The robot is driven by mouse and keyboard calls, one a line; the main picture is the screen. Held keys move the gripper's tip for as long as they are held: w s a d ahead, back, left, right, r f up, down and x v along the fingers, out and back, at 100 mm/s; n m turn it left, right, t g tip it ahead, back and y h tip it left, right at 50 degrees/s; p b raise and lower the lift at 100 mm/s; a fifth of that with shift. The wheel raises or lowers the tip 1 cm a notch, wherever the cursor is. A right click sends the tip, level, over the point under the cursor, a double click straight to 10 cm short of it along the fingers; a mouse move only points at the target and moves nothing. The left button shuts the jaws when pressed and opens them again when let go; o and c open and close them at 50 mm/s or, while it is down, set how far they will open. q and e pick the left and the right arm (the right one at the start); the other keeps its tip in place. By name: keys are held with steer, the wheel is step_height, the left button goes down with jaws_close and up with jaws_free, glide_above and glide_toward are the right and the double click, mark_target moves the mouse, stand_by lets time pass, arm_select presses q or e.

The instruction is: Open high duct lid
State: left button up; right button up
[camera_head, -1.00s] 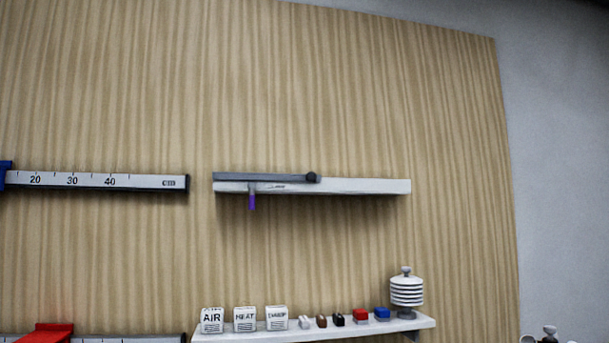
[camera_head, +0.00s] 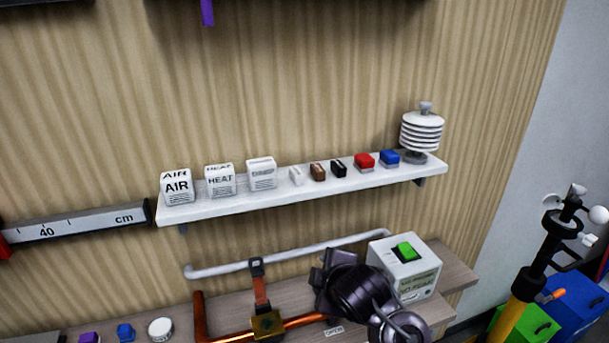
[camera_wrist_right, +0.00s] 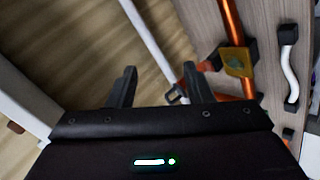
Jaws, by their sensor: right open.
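The high duct (camera_head: 330,3) is cut off by the top edge of the head view; only its dark underside shows. A purple tab (camera_head: 207,11) hangs below it at its left part. The lid itself is out of view. My right arm's dark wrist and gripper (camera_head: 325,277) are low in the head view, well below the duct, in front of the lower bench. In the right wrist view my right gripper (camera_wrist_right: 160,88) is open, its two fingers apart with nothing between them. My left gripper is not in view.
A white shelf (camera_head: 290,195) holds several labelled boxes, small blocks and a white finned sensor (camera_head: 421,132). Below are a white pipe (camera_head: 285,258), a copper pipe (camera_head: 222,334) and a box with a green switch (camera_head: 405,265). The wall between shelf and high duct is clear.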

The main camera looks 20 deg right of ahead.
steer(key=w+r+n+t, duration=0.3)
steer(key=r+n, duration=0.3)
steer(key=r, duration=0.8)
steer(key=w+r+n+t, duration=0.35)
steer(key=r+n, duration=0.25)
steer(key=r, duration=0.7)
steer(key=s+r+n+t, duration=0.2)
steer(key=r+n, duration=0.2)
steer(key=r, duration=0.4)
steer(key=s+r+n+t+p, duration=0.1)
steer(key=s+r+n+t, duration=0.15)
steer(key=r, duration=0.45)
steer(key=s+r+n+t, duration=0.15)
steer(key=r+n, duration=0.25)
steer(key=r, duration=0.4)
steer(key=p+x, duration=0.3)
steer(key=x, duration=0.4)
steer(key=shift+w+a+r+y, duration=0.15)
steer(key=shift+w+a+y, duration=0.1)
steer(key=shift+w+y, duration=0.15)
steer(key=shift+n, duration=0.25)
jaws_close()
